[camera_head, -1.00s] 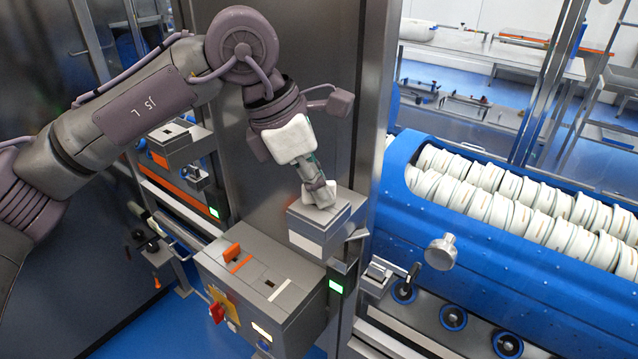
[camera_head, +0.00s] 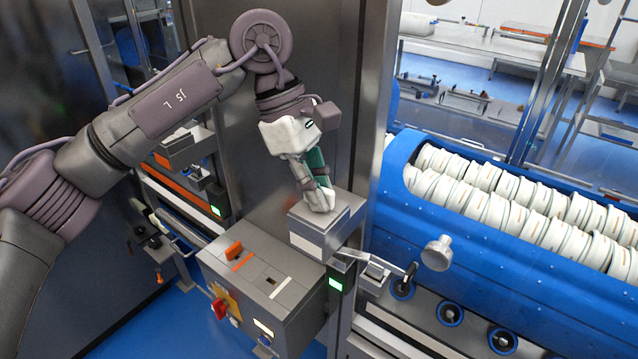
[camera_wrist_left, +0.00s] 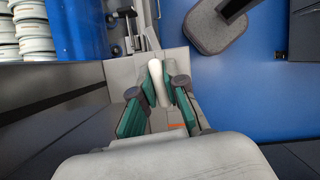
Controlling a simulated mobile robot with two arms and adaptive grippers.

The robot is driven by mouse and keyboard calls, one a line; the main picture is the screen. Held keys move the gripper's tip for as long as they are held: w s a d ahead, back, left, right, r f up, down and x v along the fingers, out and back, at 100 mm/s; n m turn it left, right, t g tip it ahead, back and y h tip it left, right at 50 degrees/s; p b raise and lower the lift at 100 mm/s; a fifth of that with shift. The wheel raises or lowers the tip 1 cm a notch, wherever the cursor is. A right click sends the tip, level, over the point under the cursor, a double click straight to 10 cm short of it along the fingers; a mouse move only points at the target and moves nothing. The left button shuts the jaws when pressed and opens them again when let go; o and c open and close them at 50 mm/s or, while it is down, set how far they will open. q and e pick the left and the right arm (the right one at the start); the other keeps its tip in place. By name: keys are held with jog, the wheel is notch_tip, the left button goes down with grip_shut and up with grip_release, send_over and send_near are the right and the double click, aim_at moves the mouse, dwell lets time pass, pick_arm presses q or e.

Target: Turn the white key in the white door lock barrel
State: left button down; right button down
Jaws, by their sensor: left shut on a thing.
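My left gripper (camera_head: 322,200) reaches down onto the top of a grey box (camera_head: 345,218) on the steel post. In the left wrist view its two green-sided fingers (camera_wrist_left: 160,88) are closed around the upright white key (camera_wrist_left: 158,84), with one finger on each side. In the head view the gripper hides most of the key. The white lock barrel cannot be made out separately beneath the fingers. My right gripper is not in view.
A larger grey control box (camera_head: 285,280) with an orange switch stands below left. A metal lever (camera_head: 362,257) sticks out right of the lock box. A blue machine (camera_head: 470,260) holding rows of white tubs stands at the right.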

pick_arm(q)
jog(key=shift+m+g, duration=0.3)
jog(key=shift+m, duration=0.3)
jog(key=shift+r+m+g+y+p, duration=0.1)
jog(key=shift+m+g+y+p, duration=0.25)
jog(key=shift+m, duration=1.35)
jog(key=shift+f+n+b, duration=0.25)
jog(key=shift+n+b, duration=0.1)
jog(key=shift+n, duration=0.05)
jog(key=shift+r+n+b, duration=0.15)
jog(key=shift+n+b, duration=0.2)
jog(key=shift+n, duration=0.25)
